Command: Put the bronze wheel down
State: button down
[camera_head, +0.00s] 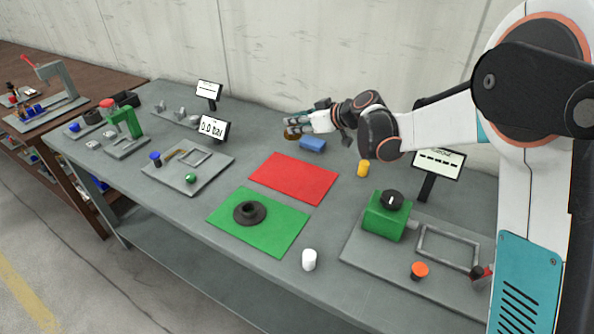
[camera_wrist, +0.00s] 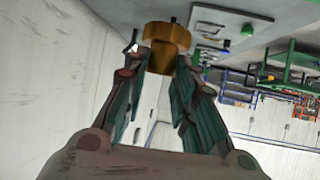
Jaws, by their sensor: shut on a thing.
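The bronze wheel (camera_wrist: 167,37) is between the fingertips of my gripper (camera_wrist: 160,75) in the wrist view, and the gripper is shut on it. In the head view a small brown-gold part of the wheel (camera_head: 292,134) shows at the tips of my gripper (camera_head: 294,124), near the back of the grey table (camera_head: 330,230). The gripper points left there and hides much of the wheel. I cannot tell how far the wheel is above the table top.
A blue block (camera_head: 313,144) lies just right of the wheel. A red mat (camera_head: 294,178) and a green mat (camera_head: 275,240) bearing a dark flanged part (camera_head: 249,212) lie in front. A yellow cylinder (camera_head: 363,168) and a white cylinder (camera_head: 309,259) stand apart. A small display (camera_head: 213,129) stands left.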

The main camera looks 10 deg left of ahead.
notch_tip(320, 180, down, 16)
jog(key=b, duration=0.4)
jog(key=c, duration=1.3)
grip_release()
jog(key=shift+f+b, duration=0.1)
jog(key=shift+b, duration=0.2)
